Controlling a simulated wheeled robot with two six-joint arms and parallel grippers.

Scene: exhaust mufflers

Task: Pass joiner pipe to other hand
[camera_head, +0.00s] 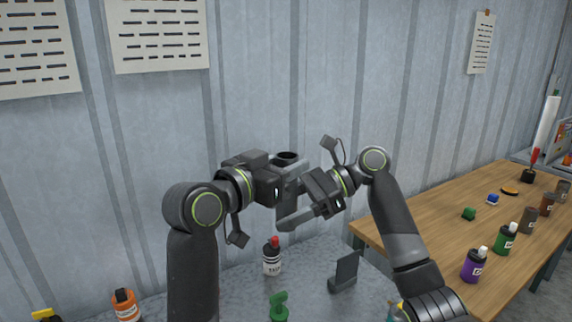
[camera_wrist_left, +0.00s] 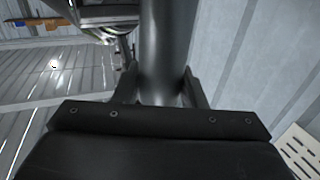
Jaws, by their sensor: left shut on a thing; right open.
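The joiner pipe (camera_head: 287,157) is a dark, upright tube with an open top, held in the air in front of the wall. My left gripper (camera_head: 284,184) is shut on it. In the left wrist view the pipe (camera_wrist_left: 165,45) rises between the two fingers of my left gripper (camera_wrist_left: 163,92). My right gripper (camera_head: 294,205) is open and comes in from the right, close to the lower part of the pipe. One of its fingers reaches below my left gripper. The lower pipe is mostly hidden, and I cannot tell whether my right gripper touches it.
Below is a grey surface (camera_head: 235,285) with a red-capped bottle (camera_head: 272,260), an orange bottle (camera_head: 126,305), a green item (camera_head: 279,307) and a dark stand (camera_head: 344,272). A wooden table (camera_head: 425,205) with several bottles stands at right. A corrugated wall is behind.

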